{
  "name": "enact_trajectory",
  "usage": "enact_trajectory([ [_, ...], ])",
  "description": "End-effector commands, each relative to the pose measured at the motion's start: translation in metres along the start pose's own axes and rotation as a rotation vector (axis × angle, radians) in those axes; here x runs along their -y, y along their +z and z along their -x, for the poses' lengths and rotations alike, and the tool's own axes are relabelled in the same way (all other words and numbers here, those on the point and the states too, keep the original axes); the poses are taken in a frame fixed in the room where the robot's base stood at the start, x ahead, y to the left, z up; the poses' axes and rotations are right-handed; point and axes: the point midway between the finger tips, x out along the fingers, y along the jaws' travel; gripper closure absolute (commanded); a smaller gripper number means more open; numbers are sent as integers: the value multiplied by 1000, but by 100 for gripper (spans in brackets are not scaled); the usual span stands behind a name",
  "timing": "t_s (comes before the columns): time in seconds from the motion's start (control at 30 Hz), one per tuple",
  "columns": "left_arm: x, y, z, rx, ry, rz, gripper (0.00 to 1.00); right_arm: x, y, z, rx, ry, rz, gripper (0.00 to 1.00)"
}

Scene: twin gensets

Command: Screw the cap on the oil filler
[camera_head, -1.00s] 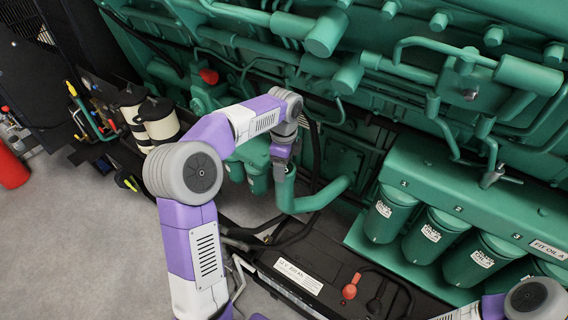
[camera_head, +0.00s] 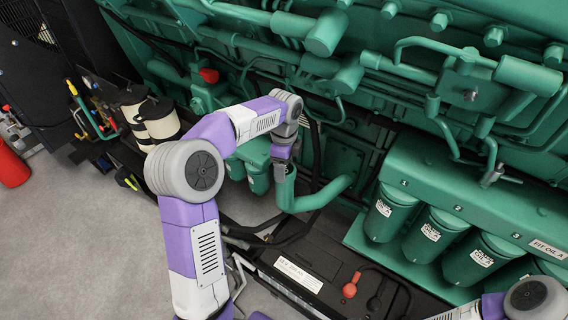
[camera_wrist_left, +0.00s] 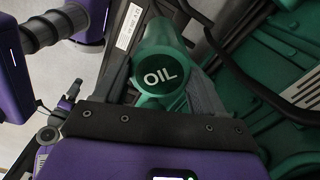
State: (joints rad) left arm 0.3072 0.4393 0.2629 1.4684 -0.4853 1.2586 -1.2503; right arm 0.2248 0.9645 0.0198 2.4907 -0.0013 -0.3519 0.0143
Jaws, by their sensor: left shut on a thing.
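The oil filler is a thick green curved pipe (camera_head: 318,197) beside the engine; its upright mouth end is under my left gripper (camera_head: 281,172). In the left wrist view, the cap (camera_wrist_left: 160,76) has a round dark face marked OIL and a green edge. My left gripper (camera_wrist_left: 162,85) is shut on it, one finger on each side. The green pipe (camera_wrist_left: 160,36) shows behind the cap. The cap is at the pipe's mouth; whether its thread is engaged cannot be told. In the head view the fingers hide the cap. My right gripper is out of view; only part of my right arm shows at lower right.
A black battery (camera_head: 315,262) with a red terminal cover (camera_head: 350,290) lies below the filler. Green filters (camera_head: 390,212) hang at the right. Engine pipes and dark hoses crowd the filler. Open grey floor (camera_head: 80,250) lies at the left.

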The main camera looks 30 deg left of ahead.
Motion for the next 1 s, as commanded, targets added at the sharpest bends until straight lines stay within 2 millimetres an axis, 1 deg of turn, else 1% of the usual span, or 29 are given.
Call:
enact_trajectory([
  [0.57, 0, 0, 0, 0, 0, -16, 62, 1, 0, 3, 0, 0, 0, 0],
  [0.67, 0, 0, 2, 0, 2, -105, 62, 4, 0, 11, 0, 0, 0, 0],
  [0.8, 0, 0, 3, 0, 2, -285, 62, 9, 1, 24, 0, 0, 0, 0],
  [0.9, 1, 0, 1, 0, -1, -371, 62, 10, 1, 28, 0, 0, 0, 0],
  [1.0, 1, 0, 0, 0, -1, -403, 62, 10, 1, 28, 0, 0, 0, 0],
])
